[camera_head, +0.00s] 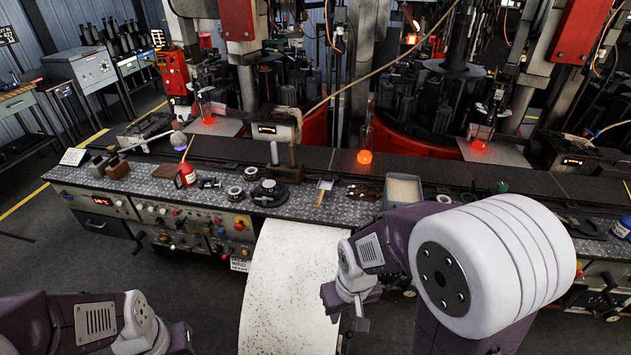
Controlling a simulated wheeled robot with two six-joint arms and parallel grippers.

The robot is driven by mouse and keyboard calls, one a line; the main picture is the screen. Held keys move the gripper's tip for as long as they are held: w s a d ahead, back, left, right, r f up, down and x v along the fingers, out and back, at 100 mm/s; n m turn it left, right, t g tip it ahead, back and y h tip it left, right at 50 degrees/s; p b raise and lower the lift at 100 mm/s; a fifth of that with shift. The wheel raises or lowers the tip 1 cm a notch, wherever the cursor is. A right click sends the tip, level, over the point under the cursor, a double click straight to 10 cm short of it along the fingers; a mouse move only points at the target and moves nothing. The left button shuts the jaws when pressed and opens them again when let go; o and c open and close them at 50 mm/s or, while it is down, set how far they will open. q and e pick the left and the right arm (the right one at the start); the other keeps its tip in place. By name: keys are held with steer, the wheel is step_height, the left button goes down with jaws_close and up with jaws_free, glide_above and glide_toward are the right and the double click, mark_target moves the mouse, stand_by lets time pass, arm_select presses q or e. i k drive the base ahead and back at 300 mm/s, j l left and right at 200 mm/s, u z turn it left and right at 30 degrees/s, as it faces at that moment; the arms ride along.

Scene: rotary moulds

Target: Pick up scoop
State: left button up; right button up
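I cannot make out the scoop for certain. A small tool with a pale flat head and a wooden handle (323,188) lies on the bench, left of a grey bin of pale powder (420,190). A dark object (362,191) lies between them, too small to tell. My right gripper (344,312) points down over the pale sheet in front of the bench, its fingers apart and nothing between them. It is well short of the bench-top tools. My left gripper (182,340) is at the bottom edge, left of the sheet, and its fingers do not show clearly.
The metal bench (226,206) runs across the view. Machines stand behind.

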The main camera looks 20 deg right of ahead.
mark_target(323, 187)
steer(key=i+j+z, duration=0.2)
steer(key=j, duration=0.55)
steer(key=j+z, duration=0.2)
steer(key=j, duration=0.5)
steer(key=i+j+z, duration=0.15)
steer(key=j, duration=0.2)
steer(key=i+j+z, duration=0.15)
steer(key=j, duration=0.25)
steer(key=i+j+z, duration=0.2)
steer(key=j, duration=0.25)
steer(key=i+j+z, duration=0.1)
steer(key=i, duration=0.35)
steer(key=i+j+z, duration=0.15)
steer(key=i+j, duration=0.15)
steer(key=i, duration=0.1)
